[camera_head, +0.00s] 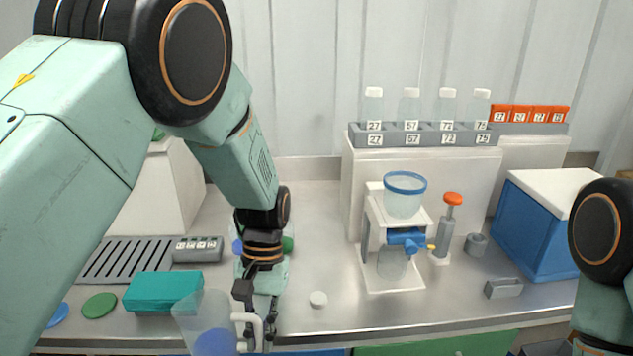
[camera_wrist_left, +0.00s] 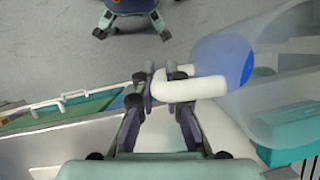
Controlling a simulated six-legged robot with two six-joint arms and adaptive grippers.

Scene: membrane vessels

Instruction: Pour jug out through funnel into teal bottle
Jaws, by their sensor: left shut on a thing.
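My left gripper (camera_head: 257,325) is shut on the white handle (camera_head: 246,328) of a clear jug (camera_head: 196,312) at the front edge of the counter. The jug has blue contents low inside; in the left wrist view the handle (camera_wrist_left: 190,88) lies between the fingers and the blue contents (camera_wrist_left: 238,60) show beside it. A clear blue-rimmed funnel-like cup (camera_head: 404,198) sits on a white stand, above a blue valve (camera_head: 408,238) and a clear vessel (camera_head: 392,264). I cannot make out a teal bottle for sure; my left arm hides part of the counter. My right gripper is out of view.
A teal box (camera_head: 162,291) and a green disc (camera_head: 99,305) lie left of the jug. An orange-topped syringe (camera_head: 446,230) and a blue cooler (camera_head: 540,225) stand right. Several numbered bottles (camera_head: 409,107) stand behind.

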